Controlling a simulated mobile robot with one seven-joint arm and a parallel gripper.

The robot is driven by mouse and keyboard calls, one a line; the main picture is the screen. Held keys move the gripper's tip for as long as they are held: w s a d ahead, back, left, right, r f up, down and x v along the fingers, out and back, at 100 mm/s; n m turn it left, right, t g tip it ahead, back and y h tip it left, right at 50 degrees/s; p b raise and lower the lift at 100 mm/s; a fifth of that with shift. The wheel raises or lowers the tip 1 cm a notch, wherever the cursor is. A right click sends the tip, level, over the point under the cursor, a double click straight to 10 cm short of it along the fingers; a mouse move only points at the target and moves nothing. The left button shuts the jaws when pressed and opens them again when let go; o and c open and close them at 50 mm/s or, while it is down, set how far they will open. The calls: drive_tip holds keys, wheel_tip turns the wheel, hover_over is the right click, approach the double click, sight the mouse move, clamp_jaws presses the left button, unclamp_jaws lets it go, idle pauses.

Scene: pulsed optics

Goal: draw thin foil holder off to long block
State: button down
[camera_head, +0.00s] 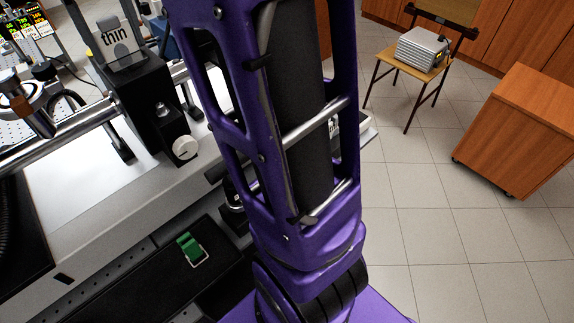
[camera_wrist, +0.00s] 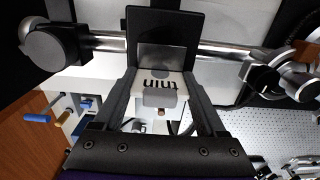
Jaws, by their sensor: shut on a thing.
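The thin foil holder (camera_wrist: 158,82), a pale plate with "thin" printed on it, shows upside down between my fingers in the wrist view. In the head view the thin foil holder (camera_head: 116,42) stands at the top of a black mount (camera_head: 142,98) with a white knob. My gripper (camera_wrist: 160,76) is shut on the holder, one dark finger at each side. The black mount (camera_wrist: 165,20) lies right behind the holder; whether the holder still touches it I cannot tell. I cannot tell which thing is the long block.
A metal rail (camera_head: 75,128) runs beside the mount. A green-tagged piece (camera_head: 190,247) lies on a dark tray (camera_head: 120,290) in front. My purple arm hides the middle of the head view. A wooden cabinet (camera_head: 525,130) and a chair with a metal box (camera_head: 422,48) stand at right.

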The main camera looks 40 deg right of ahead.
sight(106, 18)
drive_tip(key=shift+r+p, duration=1.1)
drive_tip(key=shift+r, duration=0.1)
drive_tip(key=shift+f, duration=0.1)
wheel_tip(106, 18, up, 2)
drive_tip(key=shift+r+p, duration=0.2)
drive_tip(key=shift+p, duration=0.25)
drive_tip(key=shift+r, duration=1.25)
